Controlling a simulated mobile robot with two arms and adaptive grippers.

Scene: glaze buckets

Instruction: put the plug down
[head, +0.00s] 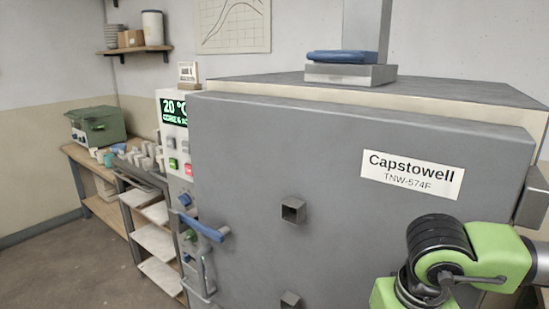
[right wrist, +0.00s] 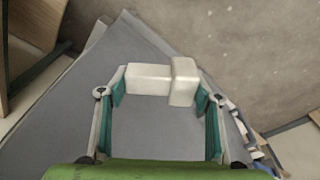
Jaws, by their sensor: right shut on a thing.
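The plug (right wrist: 148,79) is a pale block with a wider head (right wrist: 183,80) at one end. In the right wrist view it lies crosswise between the fingers of my right gripper (right wrist: 161,86), which is shut on it. A flat grey surface shows beyond and below the plug; I cannot tell whether they touch. In the head view only the green and black arm shows at the lower right; the gripper and plug are out of that picture. My left gripper is in neither view. The grey kiln (head: 250,150) has two square metal ports (head: 293,209) on its door.
A blue item (head: 342,57) lies on the metal block (head: 350,74) atop the kiln. A blue handle (head: 203,228) sticks out from the door's left side. Racks with pale shelves (head: 158,242) and a bench with a green box (head: 96,125) stand at left. The floor at lower left is clear.

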